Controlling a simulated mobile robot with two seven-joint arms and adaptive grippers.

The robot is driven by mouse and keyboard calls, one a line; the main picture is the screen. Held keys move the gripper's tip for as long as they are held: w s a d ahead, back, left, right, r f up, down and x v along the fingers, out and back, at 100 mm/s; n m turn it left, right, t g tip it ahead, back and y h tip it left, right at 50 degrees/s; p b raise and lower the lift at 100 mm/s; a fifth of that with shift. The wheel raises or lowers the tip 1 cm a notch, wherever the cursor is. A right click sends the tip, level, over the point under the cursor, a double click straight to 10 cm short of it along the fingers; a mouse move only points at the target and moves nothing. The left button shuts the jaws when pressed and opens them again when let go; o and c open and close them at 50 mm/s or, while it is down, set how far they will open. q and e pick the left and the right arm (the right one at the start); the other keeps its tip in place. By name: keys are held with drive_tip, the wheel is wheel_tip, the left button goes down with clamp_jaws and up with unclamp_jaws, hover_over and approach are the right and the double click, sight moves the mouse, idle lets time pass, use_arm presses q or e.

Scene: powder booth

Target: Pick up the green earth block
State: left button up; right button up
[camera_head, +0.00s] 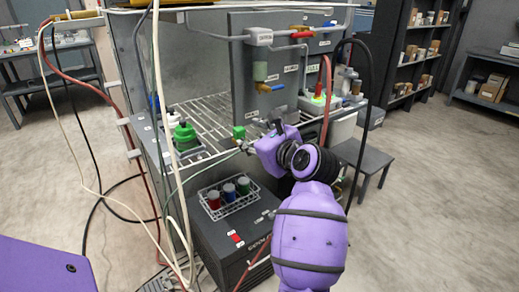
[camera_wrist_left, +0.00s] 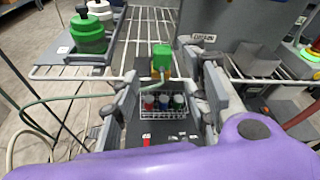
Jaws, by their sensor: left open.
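A small green block (camera_head: 239,132) is at the front edge of the wire rack, just left of my left gripper (camera_head: 259,136) in the head view. In the left wrist view the green block (camera_wrist_left: 161,57) appears ahead, between and slightly beyond the fingertips. My left gripper (camera_wrist_left: 160,82) is open, its two grey fingers spread apart with nothing held. I cannot tell whether either finger touches the block. My right gripper is not in view.
Below, a wire basket (camera_head: 230,208) holds red, blue and green jars on a dark box (camera_head: 212,237). Hoses and cables hang at left. A grey panel (camera_head: 240,75) stands behind, with pipes above.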

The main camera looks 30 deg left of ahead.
sight(240, 135)
use_arm(q)
drive_tip(key=shift+n, duration=0.3)
drive_tip(key=x, duration=0.5)
drive_tip(key=f+x, duration=0.1)
drive_tip(key=x, duration=0.2)
drive_tip(key=shift+p, duration=0.35)
drive_tip(key=shift+d, duration=0.1)
drive_tip(key=shift+s, duration=0.15)
clamp_jaws()
